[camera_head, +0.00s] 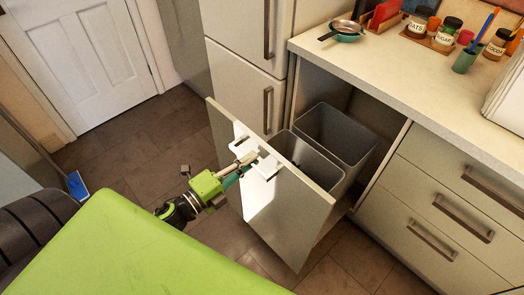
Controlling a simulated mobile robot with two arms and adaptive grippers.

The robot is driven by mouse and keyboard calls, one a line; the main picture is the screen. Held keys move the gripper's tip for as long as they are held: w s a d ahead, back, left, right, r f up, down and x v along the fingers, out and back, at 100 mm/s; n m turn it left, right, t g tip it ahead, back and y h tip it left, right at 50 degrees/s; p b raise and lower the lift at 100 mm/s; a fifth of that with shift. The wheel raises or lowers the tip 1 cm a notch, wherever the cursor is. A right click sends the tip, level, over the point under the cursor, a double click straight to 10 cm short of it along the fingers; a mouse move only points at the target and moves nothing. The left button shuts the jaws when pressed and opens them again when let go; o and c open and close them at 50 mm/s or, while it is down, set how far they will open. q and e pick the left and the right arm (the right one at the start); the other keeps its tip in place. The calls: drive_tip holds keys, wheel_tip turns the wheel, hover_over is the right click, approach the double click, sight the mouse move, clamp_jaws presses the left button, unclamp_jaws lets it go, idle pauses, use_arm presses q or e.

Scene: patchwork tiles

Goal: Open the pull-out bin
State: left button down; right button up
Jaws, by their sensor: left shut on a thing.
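The pull-out bin stands partly out of the cabinet, with its cream front panel (292,208) clear of the cabinet face. Behind the panel are two grey bins, a nearer one (310,155) and a farther one (345,130). The farther bin is partly under the counter. My left gripper (254,158) is at the upper part of the front panel's outer face, shut on the bin's handle. The handle is mostly hidden by the gripper. My right gripper is not in view.
A counter (400,90) with jars (447,30) and a pan (343,30) runs above the bin opening. Closed drawers (445,215) are at the right and a tall cabinet (245,85) at the left. A white door (85,60) is at the back left. Tiled floor (120,155) lies clear between.

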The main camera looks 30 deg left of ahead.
use_arm(q)
drive_tip(key=shift+v, duration=1.3)
drive_tip(key=c, duration=2)
unclamp_jaws()
drive_tip(key=shift+c, duration=0.2)
drive_tip(key=v, duration=1.2)
